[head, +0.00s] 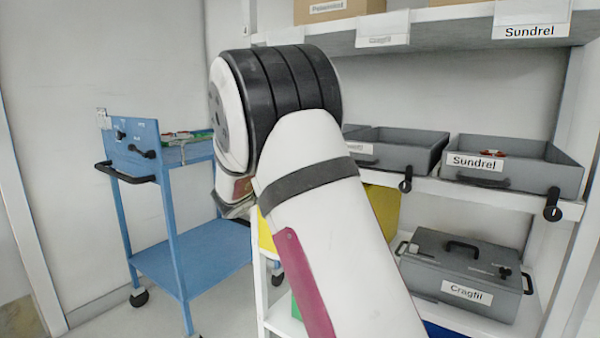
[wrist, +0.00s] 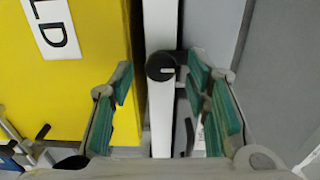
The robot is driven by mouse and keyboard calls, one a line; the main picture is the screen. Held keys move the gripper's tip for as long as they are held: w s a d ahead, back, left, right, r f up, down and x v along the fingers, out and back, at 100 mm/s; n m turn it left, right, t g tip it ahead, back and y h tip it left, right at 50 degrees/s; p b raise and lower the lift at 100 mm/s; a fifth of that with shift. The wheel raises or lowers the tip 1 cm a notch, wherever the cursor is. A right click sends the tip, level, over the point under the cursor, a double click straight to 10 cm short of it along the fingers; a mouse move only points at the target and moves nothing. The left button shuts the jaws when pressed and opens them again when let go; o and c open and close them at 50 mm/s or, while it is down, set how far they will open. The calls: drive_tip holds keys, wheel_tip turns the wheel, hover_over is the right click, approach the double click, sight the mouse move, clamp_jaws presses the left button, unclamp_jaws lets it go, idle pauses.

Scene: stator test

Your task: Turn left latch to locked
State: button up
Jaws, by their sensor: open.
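In the wrist view a round black latch knob (wrist: 160,67) with a pale line on its face sits on a white bar (wrist: 161,120). My gripper (wrist: 163,84) is open and empty, with its green-padded fingers on either side of the knob and bar. I cannot tell the depth gap. In the head view a black latch (head: 405,185) hangs at the front edge of the shelf by the left grey tray, and another (head: 552,210) by the right one. Which one the wrist view shows is unclear. My arm hides my fingers in the head view.
A yellow panel (wrist: 85,80) with a sign lies left of the bar in the wrist view; grey surfaces lie right. Grey trays (head: 515,160) stand on the white shelf. A grey Cragfil case (head: 460,270) sits below. A blue cart (head: 190,258) stands at the left.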

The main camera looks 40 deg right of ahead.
drive_tip(key=v, duration=1.2)
